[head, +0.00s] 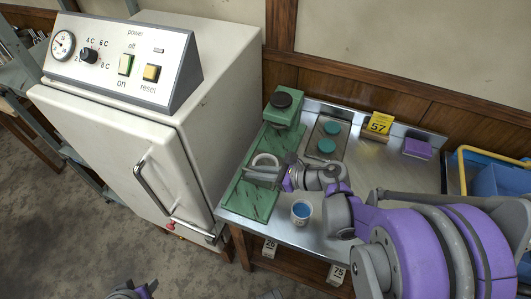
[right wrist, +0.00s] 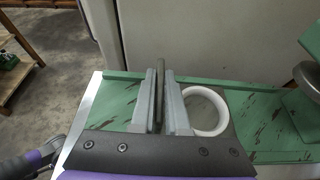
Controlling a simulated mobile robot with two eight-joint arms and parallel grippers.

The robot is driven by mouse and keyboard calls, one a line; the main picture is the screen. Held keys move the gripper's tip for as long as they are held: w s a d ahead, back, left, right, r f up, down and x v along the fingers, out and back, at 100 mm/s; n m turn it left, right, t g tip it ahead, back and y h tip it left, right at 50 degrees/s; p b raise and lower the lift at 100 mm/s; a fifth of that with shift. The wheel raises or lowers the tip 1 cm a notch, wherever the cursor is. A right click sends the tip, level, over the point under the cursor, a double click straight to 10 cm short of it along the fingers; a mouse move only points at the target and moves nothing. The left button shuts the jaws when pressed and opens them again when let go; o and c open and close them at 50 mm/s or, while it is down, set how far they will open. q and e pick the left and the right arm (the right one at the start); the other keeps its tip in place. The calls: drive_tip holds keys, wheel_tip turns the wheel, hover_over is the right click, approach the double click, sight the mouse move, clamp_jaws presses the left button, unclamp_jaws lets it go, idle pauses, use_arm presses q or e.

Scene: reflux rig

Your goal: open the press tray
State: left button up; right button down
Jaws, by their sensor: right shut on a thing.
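The green press (head: 285,105) with a dark round knob stands at the back of the steel table. Its long green tray (head: 243,200) runs forward along the table's left edge; the tray's streaked green surface also shows in the right wrist view (right wrist: 250,103). My right gripper (head: 255,175) is low over the tray. In the right wrist view its grey fingers (right wrist: 161,100) are shut on a thin dark upright piece (right wrist: 160,75), which looks like the tray's handle. A white ring (right wrist: 207,110) lies beside the right finger. Part of my left arm shows at the head view's bottom edge; its fingers are unclear.
A white cabinet (head: 150,130) with a control panel (head: 120,60) stands close left of the table. A plate with teal discs (head: 327,146), a yellow 57 sign (head: 379,123), a purple block (head: 417,148) and a blue-filled cup (head: 301,211) stand right of the tray.

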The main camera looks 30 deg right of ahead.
drive_tip(key=s+a, duration=0.4)
drive_tip(key=a, duration=0.1)
drive_tip(key=shift+s, duration=0.1)
drive_tip(key=c, duration=0.9)
unclamp_jaws()
drive_tip(key=p+v, duration=0.2)
drive_tip(key=v, duration=0.9)
